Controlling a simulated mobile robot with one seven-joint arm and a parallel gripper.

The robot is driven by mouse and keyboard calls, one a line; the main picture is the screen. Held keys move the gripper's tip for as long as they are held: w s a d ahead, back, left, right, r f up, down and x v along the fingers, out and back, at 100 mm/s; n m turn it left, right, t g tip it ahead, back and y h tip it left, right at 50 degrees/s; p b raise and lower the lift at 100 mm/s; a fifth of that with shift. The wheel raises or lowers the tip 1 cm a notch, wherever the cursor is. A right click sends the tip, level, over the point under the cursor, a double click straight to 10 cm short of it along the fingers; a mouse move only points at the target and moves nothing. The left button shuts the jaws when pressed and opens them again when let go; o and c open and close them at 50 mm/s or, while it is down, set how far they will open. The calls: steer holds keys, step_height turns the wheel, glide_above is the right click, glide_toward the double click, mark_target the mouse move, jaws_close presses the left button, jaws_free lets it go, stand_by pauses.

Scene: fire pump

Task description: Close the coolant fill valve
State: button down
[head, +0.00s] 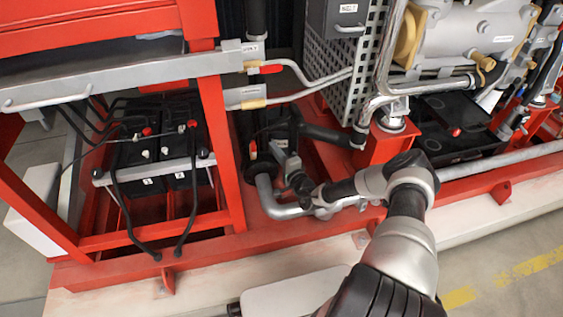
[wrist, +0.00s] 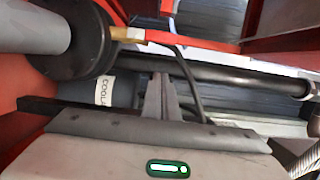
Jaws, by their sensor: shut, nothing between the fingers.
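In the wrist view, a red lever (wrist: 190,40) with a brass-coloured end (wrist: 127,34) runs to the right from beside a black round flange (wrist: 82,48). A white label starting "COOL" (wrist: 104,92) sits just below it. My gripper (wrist: 160,80) points toward this area, its fingers together and empty. The fingertips appear below the lever; I cannot tell whether they touch anything. In the head view, my gripper (head: 287,155) is low inside the red frame, by a bent grey pipe (head: 268,192). A small red part (head: 252,149) shows left of it, and my wrist hides much of the valve.
A red frame post (head: 222,150) and batteries (head: 150,150) stand to the left. A perforated metal panel (head: 330,75) and a red pedestal (head: 385,145) stand behind and right. A dark pipe (wrist: 230,75) crosses behind my fingers. Open floor (head: 510,255) lies at front right.

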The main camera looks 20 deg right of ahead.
mark_target(254, 149)
steer(key=shift+w+a+b, duration=0.15)
steer(key=shift+w+a, duration=0.05)
steer(key=shift+a, duration=0.5)
steer(key=shift+w+a+b, duration=0.1)
steer(key=shift+w+a, duration=0.1)
steer(key=shift+a, duration=0.55)
steer(key=shift+w+a+b, duration=0.15)
steer(key=shift+w+a, duration=0.05)
steer(key=shift+a, duration=0.5)
steer(key=shift+r+p, duration=0.15)
steer(key=shift+p, duration=0.15)
